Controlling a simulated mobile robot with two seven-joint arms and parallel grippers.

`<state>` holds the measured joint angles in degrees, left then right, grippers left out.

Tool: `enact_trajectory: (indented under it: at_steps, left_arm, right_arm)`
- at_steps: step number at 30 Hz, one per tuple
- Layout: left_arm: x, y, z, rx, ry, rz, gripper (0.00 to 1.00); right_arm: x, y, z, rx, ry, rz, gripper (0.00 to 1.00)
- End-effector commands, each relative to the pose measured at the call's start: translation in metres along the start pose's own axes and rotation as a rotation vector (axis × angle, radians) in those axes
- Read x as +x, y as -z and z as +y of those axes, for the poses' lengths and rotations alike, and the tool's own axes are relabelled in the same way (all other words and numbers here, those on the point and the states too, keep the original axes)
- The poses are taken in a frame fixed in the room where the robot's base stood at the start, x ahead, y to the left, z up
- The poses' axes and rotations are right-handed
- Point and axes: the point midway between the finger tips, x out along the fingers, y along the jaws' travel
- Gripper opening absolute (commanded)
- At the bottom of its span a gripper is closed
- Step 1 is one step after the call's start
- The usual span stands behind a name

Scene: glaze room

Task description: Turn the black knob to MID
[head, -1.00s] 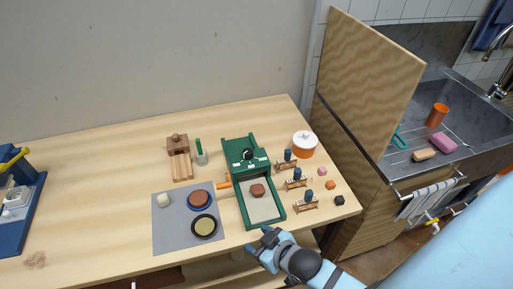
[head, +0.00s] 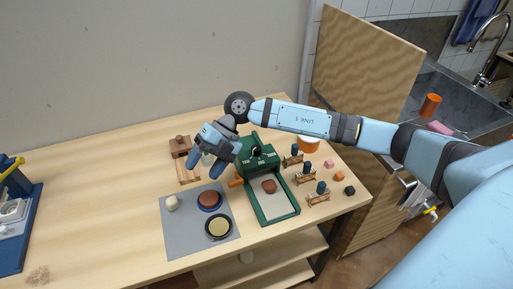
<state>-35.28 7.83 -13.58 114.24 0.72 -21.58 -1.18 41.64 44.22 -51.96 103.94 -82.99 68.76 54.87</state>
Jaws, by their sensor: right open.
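The black knob (head: 257,152) sits on the upper part of a green device (head: 247,165) on the wooden table; its setting marks are too small to read. My right gripper (head: 202,170) is open and empty, with its fingers pointing down, to the left of the knob and apart from it. My right arm crosses the picture above the device and hides part of its back end. My left gripper is not in view.
Small wooden racks (head: 318,198) stand right of the device.

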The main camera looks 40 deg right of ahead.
Motion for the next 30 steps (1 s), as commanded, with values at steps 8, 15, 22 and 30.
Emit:
enact_trajectory:
  at_steps: [8,15,22,30]
  left_arm:
    - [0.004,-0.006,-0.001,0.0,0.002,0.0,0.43]
    - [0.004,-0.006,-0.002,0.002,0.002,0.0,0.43]
    - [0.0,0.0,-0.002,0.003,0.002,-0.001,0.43]
    - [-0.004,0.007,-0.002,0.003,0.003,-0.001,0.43]
  right_arm:
    - [-0.141,-0.061,-0.067,0.169,0.6,-0.318,0.61]
    - [-0.179,-0.069,-0.084,0.248,0.728,-0.41,0.61]
    - [-0.154,-0.078,-0.108,0.248,0.728,-0.407,0.61]
    - [-0.115,-0.094,-0.147,0.246,0.726,-0.406,0.61]
